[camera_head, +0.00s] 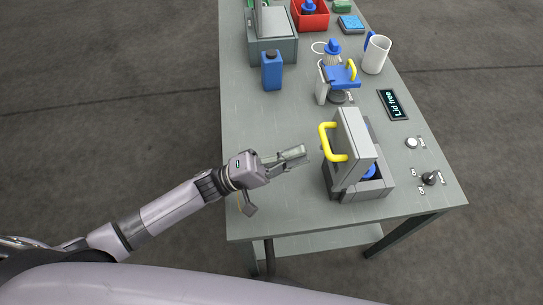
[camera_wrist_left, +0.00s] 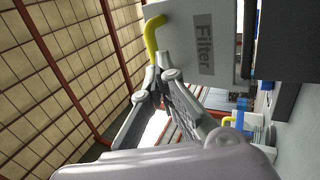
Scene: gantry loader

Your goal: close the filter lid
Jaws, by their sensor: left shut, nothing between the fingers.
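The filter lid (camera_head: 357,132) is a grey slab with a yellow handle (camera_head: 323,141), standing raised over the grey filter housing (camera_head: 375,189). Something blue shows inside the housing, partly hidden by the lid. In the left wrist view the lid (camera_wrist_left: 190,20) carries the label "Filter", with the yellow handle (camera_wrist_left: 151,38) at its edge. My left gripper (camera_head: 303,152) is shut and empty, just left of the handle in the head view. In the left wrist view the gripper's fingertips (camera_wrist_left: 161,76) overlap the handle's lower end; I cannot tell whether they touch. My right gripper is not in view.
A small display (camera_head: 393,104) reads "Lid free". A knob (camera_head: 411,143) and a dial (camera_head: 429,178) sit along the table's right edge. A blue bottle (camera_head: 272,70), a blue-and-yellow device (camera_head: 341,76) and a white jug (camera_head: 375,54) stand farther back. The table's left middle is clear.

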